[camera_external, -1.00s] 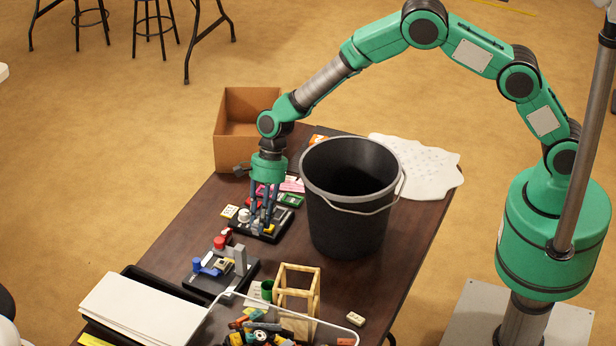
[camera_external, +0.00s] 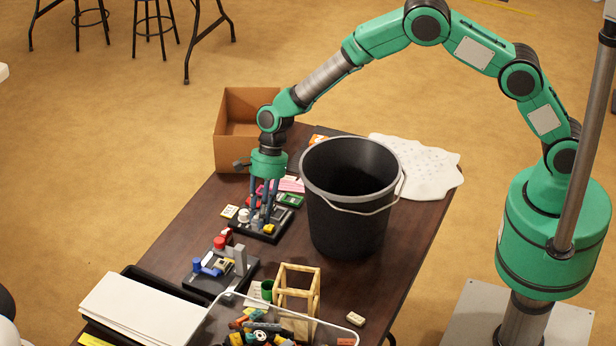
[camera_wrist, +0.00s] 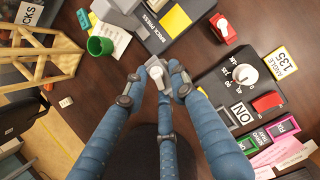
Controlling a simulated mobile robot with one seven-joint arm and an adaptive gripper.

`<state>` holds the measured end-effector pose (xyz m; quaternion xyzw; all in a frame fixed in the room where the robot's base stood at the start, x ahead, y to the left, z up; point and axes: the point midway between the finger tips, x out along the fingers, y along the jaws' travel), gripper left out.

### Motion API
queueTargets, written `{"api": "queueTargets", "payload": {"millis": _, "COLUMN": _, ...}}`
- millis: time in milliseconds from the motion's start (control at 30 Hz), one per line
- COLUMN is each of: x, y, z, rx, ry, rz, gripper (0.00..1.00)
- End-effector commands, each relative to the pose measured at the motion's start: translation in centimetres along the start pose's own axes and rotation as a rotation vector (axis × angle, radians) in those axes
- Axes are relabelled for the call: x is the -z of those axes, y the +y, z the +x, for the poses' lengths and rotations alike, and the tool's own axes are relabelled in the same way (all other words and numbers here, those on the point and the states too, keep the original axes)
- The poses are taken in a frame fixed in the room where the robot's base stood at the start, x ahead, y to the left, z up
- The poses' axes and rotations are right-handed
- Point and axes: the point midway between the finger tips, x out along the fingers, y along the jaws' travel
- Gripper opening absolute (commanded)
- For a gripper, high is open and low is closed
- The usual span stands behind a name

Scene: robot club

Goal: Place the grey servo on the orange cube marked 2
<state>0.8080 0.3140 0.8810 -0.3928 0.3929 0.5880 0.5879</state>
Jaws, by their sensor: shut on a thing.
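My gripper (camera_external: 264,220) is low over the dark board with the dial (camera_external: 258,238), left of the black bucket. In the wrist view its blue fingers (camera_wrist: 158,98) are shut on a small pale grey piece, the grey servo (camera_wrist: 155,71), held between the tips beside that board. In the external view the fingers mostly hide the servo. A small yellow-orange patch (camera_external: 268,229) shows at the fingertips; I cannot tell what it belongs to.
The tall black bucket (camera_external: 345,220) stands close on the right. The brick press (camera_wrist: 150,35), green cup (camera_wrist: 100,46), wooden frame (camera_external: 297,292) and clear bin of parts (camera_external: 265,328) lie toward the table's near end. A cardboard box (camera_external: 235,150) stands behind.

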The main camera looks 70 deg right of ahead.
Motion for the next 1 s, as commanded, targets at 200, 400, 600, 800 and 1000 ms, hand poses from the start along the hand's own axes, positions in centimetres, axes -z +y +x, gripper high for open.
{"api": "queueTargets", "payload": {"millis": 200, "x": -0.3, "y": -0.1, "z": -0.7, "rx": 0.002, "ry": 0.000, "rz": -0.001, "gripper": 0.00}}
{"api": "queueTargets", "payload": {"millis": 400, "x": -1.3, "y": -0.1, "z": -3.1, "rx": 0.002, "ry": -0.001, "rz": -0.002, "gripper": 0.00}}
{"api": "queueTargets", "payload": {"millis": 600, "x": -2.2, "y": -0.1, "z": -6.1, "rx": 0.003, "ry": 0.000, "rz": 0.003, "gripper": 0.00}}
{"api": "queueTargets", "payload": {"millis": 800, "x": 2.1, "y": -0.4, "z": -7.7, "rx": 0.028, "ry": -0.003, "rz": 0.066, "gripper": 0.00}}
{"api": "queueTargets", "payload": {"millis": 1000, "x": 7.9, "y": -0.4, "z": -10.3, "rx": 0.066, "ry": -0.006, "rz": 0.153, "gripper": 0.00}}
